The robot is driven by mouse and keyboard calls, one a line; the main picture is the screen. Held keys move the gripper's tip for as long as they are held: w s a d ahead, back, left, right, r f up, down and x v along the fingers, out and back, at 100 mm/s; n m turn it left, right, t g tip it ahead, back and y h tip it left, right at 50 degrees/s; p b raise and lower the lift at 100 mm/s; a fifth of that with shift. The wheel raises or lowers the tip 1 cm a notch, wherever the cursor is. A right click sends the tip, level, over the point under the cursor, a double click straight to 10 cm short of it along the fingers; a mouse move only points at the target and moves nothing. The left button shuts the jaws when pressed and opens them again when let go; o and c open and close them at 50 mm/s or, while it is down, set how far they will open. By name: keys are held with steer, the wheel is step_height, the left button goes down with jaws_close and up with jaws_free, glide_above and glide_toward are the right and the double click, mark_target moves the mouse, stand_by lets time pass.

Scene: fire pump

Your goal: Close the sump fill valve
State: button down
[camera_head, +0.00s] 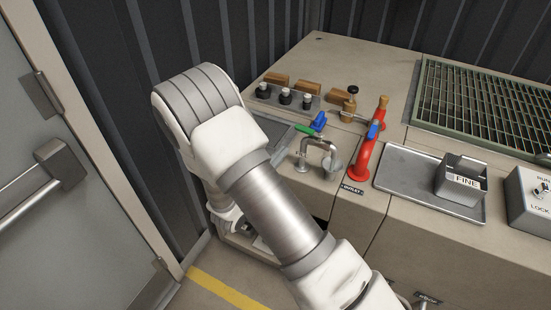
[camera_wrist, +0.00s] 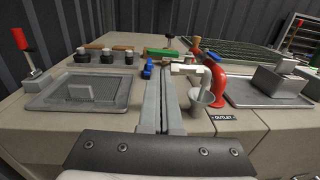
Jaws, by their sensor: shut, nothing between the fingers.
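My gripper (camera_wrist: 161,84) is shut and empty in the wrist view, its two grey fingers pressed together and pointing at the taps. A green lever (camera_wrist: 163,55) lies just beyond the fingertips, and a blue handle (camera_wrist: 148,68) is just left of them; I cannot tell whether the fingers touch either. The head view shows the same green lever (camera_head: 305,131) and blue handle (camera_head: 318,121) by a curved metal spout (camera_head: 321,145). A red pipe (camera_head: 366,155) with another blue handle (camera_head: 375,129) stands right of it. No readable label marks the sump fill valve. My arm hides the gripper in the head view.
A metal cup (camera_wrist: 204,99) sits under the spout. A red-topped lever (camera_wrist: 20,41) stands at the far left. Black knobs (camera_head: 285,96) line the back. A tray (camera_head: 411,171) holds a box marked FINE (camera_head: 462,181) at right.

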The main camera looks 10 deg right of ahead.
mark_target(300, 130)
steer(key=x, duration=0.7)
steer(key=shift+w+d+p, duration=0.25)
steer(key=shift+p, duration=0.05)
steer(key=shift+w+d, duration=0.3)
steer(key=shift+w, duration=0.15)
steer(key=shift+w+h, duration=0.15)
steer(key=shift+h, duration=0.15)
